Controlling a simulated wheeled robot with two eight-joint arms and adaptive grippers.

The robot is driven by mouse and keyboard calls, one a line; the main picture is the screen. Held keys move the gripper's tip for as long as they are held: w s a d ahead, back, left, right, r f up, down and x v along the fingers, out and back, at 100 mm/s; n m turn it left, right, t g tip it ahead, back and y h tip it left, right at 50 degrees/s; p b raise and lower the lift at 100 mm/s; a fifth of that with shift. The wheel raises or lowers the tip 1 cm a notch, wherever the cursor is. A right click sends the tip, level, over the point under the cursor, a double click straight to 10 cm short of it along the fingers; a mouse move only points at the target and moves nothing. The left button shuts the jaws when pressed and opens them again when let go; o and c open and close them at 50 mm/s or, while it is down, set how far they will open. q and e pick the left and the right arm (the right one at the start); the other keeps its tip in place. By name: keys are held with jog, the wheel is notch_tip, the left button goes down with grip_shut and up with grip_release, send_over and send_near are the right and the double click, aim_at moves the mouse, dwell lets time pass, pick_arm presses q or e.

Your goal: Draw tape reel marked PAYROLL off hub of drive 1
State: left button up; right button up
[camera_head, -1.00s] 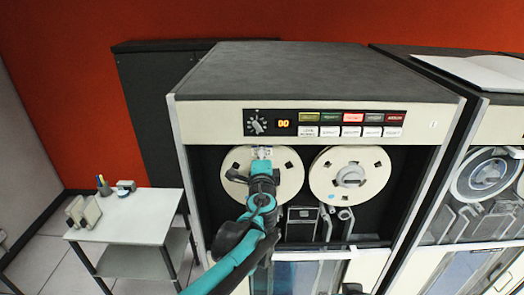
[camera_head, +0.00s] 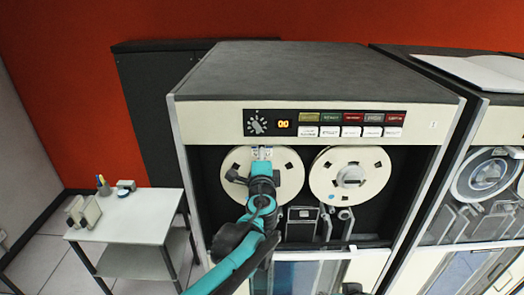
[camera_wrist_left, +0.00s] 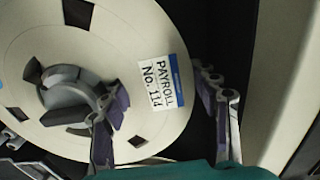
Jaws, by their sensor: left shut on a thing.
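The cream PAYROLL reel (camera_head: 291,172) sits upright at the left hub of drive 1 in the head view. Its white label (camera_wrist_left: 150,85), reading PAYROLL, shows close up in the left wrist view. My left gripper (camera_wrist_left: 163,112) is shut on this reel, with one finger by the grey hub (camera_wrist_left: 70,100) and the other at the outer rim. In the head view my left gripper (camera_head: 257,175) covers the reel's middle. I cannot tell whether the reel is still seated on the hub.
A second cream reel (camera_head: 371,175) is on the hub to the right. The control panel (camera_head: 325,123) is above. A glass front (camera_head: 290,277) lies below the reels. Another drive (camera_head: 490,180) stands at right. A small white table (camera_head: 122,222) stands at left.

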pick_arm(q)
jog(key=s, duration=0.7)
jog(key=shift+p, duration=0.35)
dwell(2.1)
jog(key=s+p, duration=0.2)
jog(key=s, duration=0.9)
jog(key=shift+p, duration=0.35)
dwell(0.5)
